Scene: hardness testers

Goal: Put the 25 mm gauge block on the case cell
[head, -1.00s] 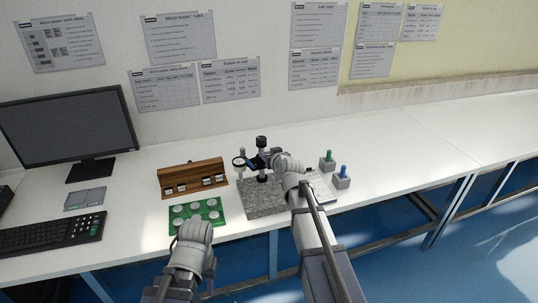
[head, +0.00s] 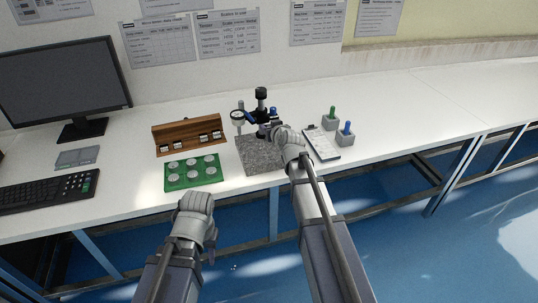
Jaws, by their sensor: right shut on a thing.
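The wooden case (head: 187,130) stands on the bench, with several small pale blocks (head: 205,138) along its front and a bare gap near the middle. Labels are too small to read, so I cannot pick out the 25 mm gauge block. My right gripper (head: 276,133) is over the granite plate (head: 255,158), close to the dial gauge stand (head: 261,105). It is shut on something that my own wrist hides. My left gripper (head: 195,203) is low in front of the bench, away from the case; its fingertips are hidden.
A green tray (head: 169,186) with several round discs lies in front of the case. A clipboard (head: 324,146) and two grey holders with a green (head: 332,112) and a blue handle (head: 347,128) are right of the plate. The keyboard (head: 45,192) and monitor (head: 60,85) stand left. The right bench is clear.

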